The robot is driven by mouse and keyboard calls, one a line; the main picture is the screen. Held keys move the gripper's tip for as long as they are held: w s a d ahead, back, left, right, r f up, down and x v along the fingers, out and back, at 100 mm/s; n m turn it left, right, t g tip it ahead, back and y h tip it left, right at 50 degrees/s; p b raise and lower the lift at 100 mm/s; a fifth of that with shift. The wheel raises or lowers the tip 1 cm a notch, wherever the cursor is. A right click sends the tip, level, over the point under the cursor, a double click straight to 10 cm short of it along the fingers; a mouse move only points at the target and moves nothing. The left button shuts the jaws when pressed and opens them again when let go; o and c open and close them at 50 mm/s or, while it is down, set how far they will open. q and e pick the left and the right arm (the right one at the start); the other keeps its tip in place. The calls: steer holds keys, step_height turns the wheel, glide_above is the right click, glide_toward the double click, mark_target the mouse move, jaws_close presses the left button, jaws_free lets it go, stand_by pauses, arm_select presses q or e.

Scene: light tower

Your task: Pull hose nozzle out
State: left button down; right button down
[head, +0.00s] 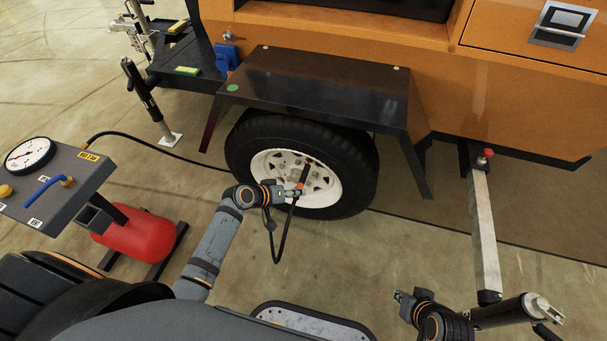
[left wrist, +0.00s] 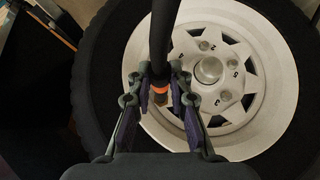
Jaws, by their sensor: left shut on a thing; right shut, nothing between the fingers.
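The hose nozzle (head: 301,179), with an orange band, is in front of the white wheel rim (head: 270,165). My left gripper (head: 292,193) is shut on the nozzle. In the left wrist view the nozzle (left wrist: 161,98) sits between the two fingers of my left gripper (left wrist: 161,85). The black hose (head: 283,235) hangs from the nozzle in a loop; it also crosses the top of the left wrist view (left wrist: 162,35). I cannot tell whether the nozzle's tip touches a valve on the rim. My right gripper (head: 401,296) is shut and empty at lower right.
The black tire (head: 243,150) stands under a dark fender (head: 320,85) on an orange trailer (head: 400,45). A gauge box (head: 65,180) and red tank (head: 135,237) stand at left. A grey metal post (head: 484,230) rises beside my right arm.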

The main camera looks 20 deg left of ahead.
arm_select(q)
steer(key=shift+s+a+p, duration=0.1)
steer(key=shift+s+p, duration=0.65)
steer(key=shift+s, duration=0.8)
